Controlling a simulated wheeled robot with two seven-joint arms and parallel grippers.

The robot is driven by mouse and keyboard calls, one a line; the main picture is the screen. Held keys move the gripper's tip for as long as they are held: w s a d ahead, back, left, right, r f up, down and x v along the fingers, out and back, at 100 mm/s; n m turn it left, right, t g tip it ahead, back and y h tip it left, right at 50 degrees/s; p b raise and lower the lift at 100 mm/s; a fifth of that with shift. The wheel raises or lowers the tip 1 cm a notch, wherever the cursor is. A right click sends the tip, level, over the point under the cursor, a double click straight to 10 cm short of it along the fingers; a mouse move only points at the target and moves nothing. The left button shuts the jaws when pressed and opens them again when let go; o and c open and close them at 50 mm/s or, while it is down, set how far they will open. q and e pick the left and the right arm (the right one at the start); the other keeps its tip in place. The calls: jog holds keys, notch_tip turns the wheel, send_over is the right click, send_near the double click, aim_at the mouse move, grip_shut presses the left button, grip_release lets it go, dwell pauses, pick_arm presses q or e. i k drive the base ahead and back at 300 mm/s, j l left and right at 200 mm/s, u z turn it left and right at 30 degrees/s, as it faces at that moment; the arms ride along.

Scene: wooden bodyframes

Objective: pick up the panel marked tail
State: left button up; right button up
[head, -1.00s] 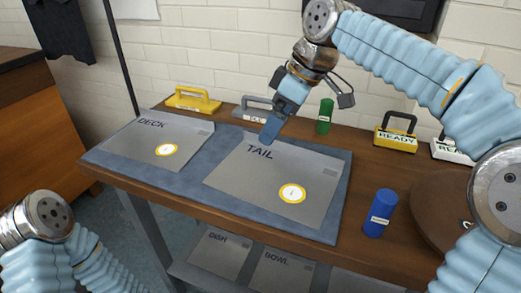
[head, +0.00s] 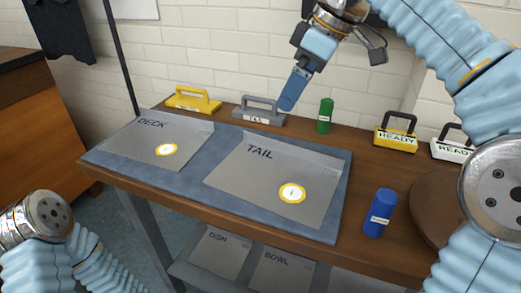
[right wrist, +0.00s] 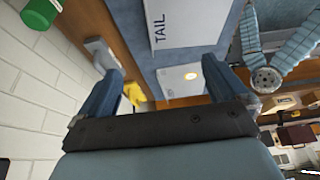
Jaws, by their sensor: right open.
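The grey panel marked TAIL (head: 260,182) lies flat on the blue-grey mat (head: 225,208) on the wooden table. It has a yellow-ringed white disc on its front right part. The panel also shows at the top of the right wrist view (right wrist: 190,22). My right gripper (head: 289,100) is in the air above the table's back edge, beyond the panel and apart from it. In the right wrist view its two blue fingers (right wrist: 160,85) stand wide apart with nothing held between them. My left arm shows at the lower left, but its gripper is out of view.
The DECK panel (head: 160,140) lies left on the mat. A yellow handled block (head: 193,101) and a grey one (head: 258,115) stand behind. Panels DISH (head: 220,252) and BOWL (head: 284,270) lie below.

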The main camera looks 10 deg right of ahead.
aim_at(297, 184)
jog(key=k, duration=1.5)
